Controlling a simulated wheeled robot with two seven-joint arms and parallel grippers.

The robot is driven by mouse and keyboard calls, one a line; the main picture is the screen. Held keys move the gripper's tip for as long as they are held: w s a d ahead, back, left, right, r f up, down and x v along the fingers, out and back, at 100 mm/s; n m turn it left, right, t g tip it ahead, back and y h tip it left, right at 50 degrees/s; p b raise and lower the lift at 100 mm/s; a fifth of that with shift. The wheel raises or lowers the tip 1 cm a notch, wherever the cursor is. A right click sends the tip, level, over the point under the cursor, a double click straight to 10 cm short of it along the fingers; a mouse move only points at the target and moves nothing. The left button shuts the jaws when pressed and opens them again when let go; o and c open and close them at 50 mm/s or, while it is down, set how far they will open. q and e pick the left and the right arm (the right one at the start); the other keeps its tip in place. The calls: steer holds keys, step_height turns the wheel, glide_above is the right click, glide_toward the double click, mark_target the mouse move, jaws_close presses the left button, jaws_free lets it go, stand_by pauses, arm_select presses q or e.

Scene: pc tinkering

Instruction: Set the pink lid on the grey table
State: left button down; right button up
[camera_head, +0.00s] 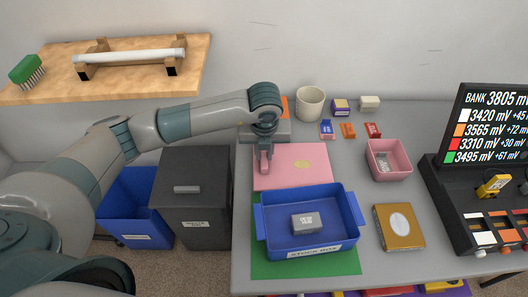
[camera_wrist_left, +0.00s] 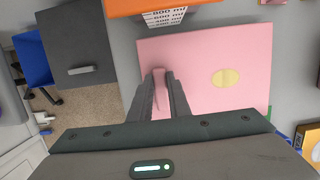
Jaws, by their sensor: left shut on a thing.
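The pink lid (camera_head: 310,160) is a flat pink panel with a yellow oval mark. It lies level over the grey table (camera_head: 400,253), behind the blue stock box; I cannot tell whether it touches the tabletop. My left gripper (camera_head: 265,165) is at the lid's left part, pointing down. In the left wrist view, the gripper (camera_wrist_left: 163,75) is shut on a pink upright handle of the lid (camera_wrist_left: 205,60). The fingers hide part of the handle. My right gripper is not in view.
The blue stock box (camera_head: 338,237) holds a grey block and stands on a green mat (camera_head: 262,265). A pink bin (camera_head: 389,170), a brown box (camera_head: 399,226) and a monitor (camera_head: 495,125) are to the right. A cream cup (camera_head: 310,103) stands behind. A dark bin (camera_head: 190,215) stands left of the table.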

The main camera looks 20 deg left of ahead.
arm_select(q)
steer(key=shift+f+b, duration=0.35)
steer(key=shift+f, duration=0.15)
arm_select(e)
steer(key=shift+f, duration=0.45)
arm_select(q)
steer(key=c, duration=1.6)
jaws_free()
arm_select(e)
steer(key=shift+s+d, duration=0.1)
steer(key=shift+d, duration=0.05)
